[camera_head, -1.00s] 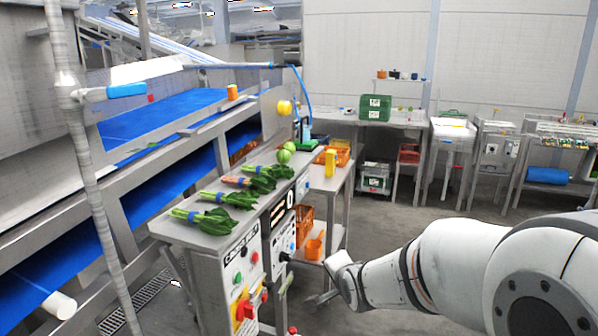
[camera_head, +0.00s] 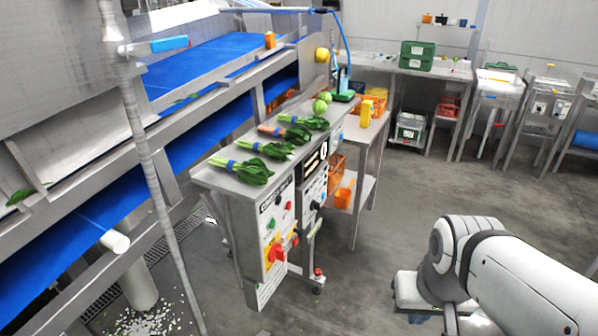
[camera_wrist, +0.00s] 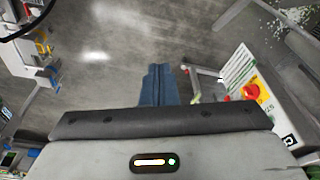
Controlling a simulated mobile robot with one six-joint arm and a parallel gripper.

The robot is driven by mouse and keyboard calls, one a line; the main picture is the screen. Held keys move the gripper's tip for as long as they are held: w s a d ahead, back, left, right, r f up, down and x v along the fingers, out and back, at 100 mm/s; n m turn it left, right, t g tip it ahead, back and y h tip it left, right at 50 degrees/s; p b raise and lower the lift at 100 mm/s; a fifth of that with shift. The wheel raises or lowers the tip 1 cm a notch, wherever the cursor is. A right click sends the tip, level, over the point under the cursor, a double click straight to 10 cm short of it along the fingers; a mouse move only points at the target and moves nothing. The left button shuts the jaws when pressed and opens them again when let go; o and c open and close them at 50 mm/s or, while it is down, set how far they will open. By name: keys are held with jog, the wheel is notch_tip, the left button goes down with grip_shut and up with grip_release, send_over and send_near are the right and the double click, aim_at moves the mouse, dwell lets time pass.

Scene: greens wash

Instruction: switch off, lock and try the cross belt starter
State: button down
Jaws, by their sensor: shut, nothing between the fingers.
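The cross belt starter (camera_head: 271,222) is a pale panel on the end of the steel bench. It carries a red rotary handle on a yellow plate (camera_head: 275,253), with green and red buttons above. A small red item (camera_head: 294,240) sits at the panel's right edge; I cannot tell what it is. In the wrist view the red handle on yellow (camera_wrist: 250,91) is at the right, beside a label with green stripes (camera_wrist: 238,66). My gripper (camera_wrist: 158,72) is shut and empty over the floor, apart from the panel. The handle's exact setting is too small to read.
Bunches of greens (camera_head: 243,169) lie on the bench top (camera_head: 213,177). A second panel (camera_head: 313,180) adjoins the starter. A side table (camera_head: 362,135) holds orange crates. A pole (camera_head: 150,170) and blue conveyor belts (camera_head: 205,68) are at the left.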

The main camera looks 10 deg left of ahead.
jog(key=c, duration=1.9)
grip_release()
jog(key=shift+a+f, duration=0.25)
jog(key=shift+a, duration=0.05)
jog(key=o, duration=0.4)
jog(key=w+a+f+m+g+y, duration=0.1)
jog(key=a, duration=0.1)
jog(key=a+f+m+g+y+b, duration=0.1)
jog(key=a+f+y, duration=0.1)
jog(key=a, duration=0.1)
jog(key=w+a+f+m+g+y, duration=0.1)
jog(key=a+f+m+g+y, duration=0.1)
jog(key=a, duration=0.1)
jog(key=shift+w+b, duration=0.3)
jog(key=shift+w, duration=0.05)
jog(key=m+t+y+b, duration=0.4)
jog(key=m+t+y, duration=0.6)
jog(key=m, duration=0.8)
send_near(279, 255)
jog(key=w+a, duration=0.1)
jog(key=a, duration=0.1)
jog(key=w+a+g+y, duration=0.1)
jog(key=w, duration=0.1)
jog(key=w+a+g+y+p, duration=0.1)
jog(key=a, duration=0.1)
jog(key=shift+w+a+f, duration=0.15)
jog(key=shift+w+a, duration=0.2)
